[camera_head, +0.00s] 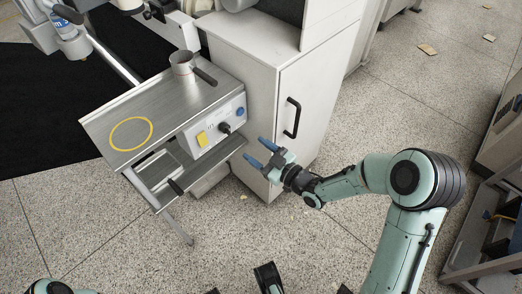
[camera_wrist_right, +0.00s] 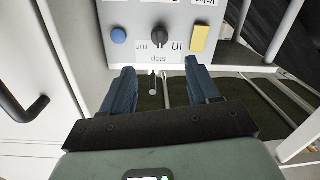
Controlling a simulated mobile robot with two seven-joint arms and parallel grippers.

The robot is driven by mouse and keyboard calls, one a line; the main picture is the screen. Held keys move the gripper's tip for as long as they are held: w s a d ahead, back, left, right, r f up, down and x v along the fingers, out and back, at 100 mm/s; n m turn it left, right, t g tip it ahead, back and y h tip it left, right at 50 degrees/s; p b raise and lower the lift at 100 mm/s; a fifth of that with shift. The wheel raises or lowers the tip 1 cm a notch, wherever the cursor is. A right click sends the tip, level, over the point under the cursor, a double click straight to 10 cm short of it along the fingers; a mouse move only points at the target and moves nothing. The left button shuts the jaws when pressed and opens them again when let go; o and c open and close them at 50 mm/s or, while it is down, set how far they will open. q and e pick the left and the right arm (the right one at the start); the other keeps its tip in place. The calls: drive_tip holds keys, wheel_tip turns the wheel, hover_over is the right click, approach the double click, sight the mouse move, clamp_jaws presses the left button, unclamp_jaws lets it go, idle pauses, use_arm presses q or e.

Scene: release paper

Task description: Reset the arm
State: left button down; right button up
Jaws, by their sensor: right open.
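My right gripper (camera_head: 259,152) is open and empty, with its two blue fingers pointing toward the front of a metal bench. In the right wrist view the fingers (camera_wrist_right: 160,78) are spread apart below a grey control panel (camera_wrist_right: 147,52). The panel (camera_head: 213,128) carries a black knob (camera_wrist_right: 161,33), a blue button (camera_wrist_right: 118,35) and a yellow switch plate (camera_wrist_right: 200,38). The fingers appear apart from the panel. My right arm (camera_head: 405,180) reaches in from the lower right and is bent. A teal part of my left arm shows at the bottom left edge; its gripper is not seen.
A white cabinet with a black handle (camera_head: 291,118) stands beside the bench. A shelf unit (camera_head: 485,225) is at far right. The speckled floor between is mostly clear.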

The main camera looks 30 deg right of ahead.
use_arm(q)
drive_tip(key=shift+w+r, duration=0.15)
drive_tip(key=shift+w, duration=0.05)
use_arm(e)
drive_tip(key=shift+s+d, duration=0.15)
drive_tip(key=shift+s, duration=0.25)
